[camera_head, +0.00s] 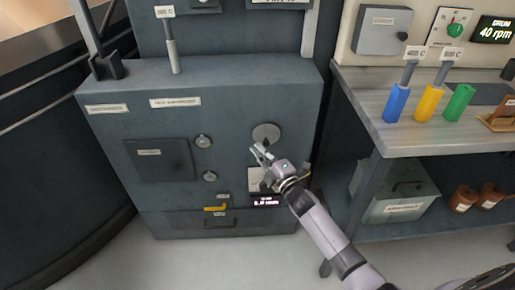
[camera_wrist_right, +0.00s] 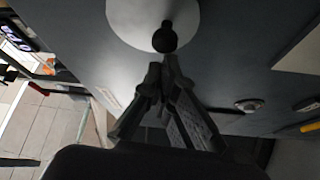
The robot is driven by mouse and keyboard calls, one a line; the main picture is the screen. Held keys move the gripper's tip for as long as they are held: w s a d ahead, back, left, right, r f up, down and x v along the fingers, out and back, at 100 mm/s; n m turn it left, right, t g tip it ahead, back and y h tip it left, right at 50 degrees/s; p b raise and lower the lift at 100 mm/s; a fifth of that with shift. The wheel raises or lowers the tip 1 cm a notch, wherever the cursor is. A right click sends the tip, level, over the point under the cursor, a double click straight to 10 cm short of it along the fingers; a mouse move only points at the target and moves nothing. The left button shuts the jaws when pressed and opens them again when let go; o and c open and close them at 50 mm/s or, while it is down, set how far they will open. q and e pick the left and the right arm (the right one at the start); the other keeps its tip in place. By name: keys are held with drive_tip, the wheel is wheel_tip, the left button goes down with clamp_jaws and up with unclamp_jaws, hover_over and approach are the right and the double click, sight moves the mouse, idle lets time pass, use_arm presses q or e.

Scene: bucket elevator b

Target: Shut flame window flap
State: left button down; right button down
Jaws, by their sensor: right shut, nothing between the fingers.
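The flame window flap looks to be the round grey disc (camera_head: 266,134) on the front of the dark grey cabinet, right of its middle. In the right wrist view the disc (camera_wrist_right: 135,18) is pale, with a dark round knob (camera_wrist_right: 165,38) near its lower edge. I cannot tell whether a window opening shows behind it. My right gripper (camera_head: 258,150) is just below the disc, its fingers shut and empty. In the wrist view its fingertips (camera_wrist_right: 166,62) lie close to the knob; contact is unclear. My left gripper is not in view.
The cabinet (camera_head: 110,125) carries a square door (camera_head: 160,160), two round knobs (camera_head: 203,141) and a yellow handle (camera_head: 215,208). Floor in front is clear.

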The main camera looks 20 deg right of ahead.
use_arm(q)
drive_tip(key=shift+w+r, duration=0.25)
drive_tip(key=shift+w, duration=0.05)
use_arm(e)
drive_tip(key=shift+s+d+f, duration=0.1)
drive_tip(key=shift+d+f, duration=0.05)
drive_tip(key=shift+d, duration=0.2)
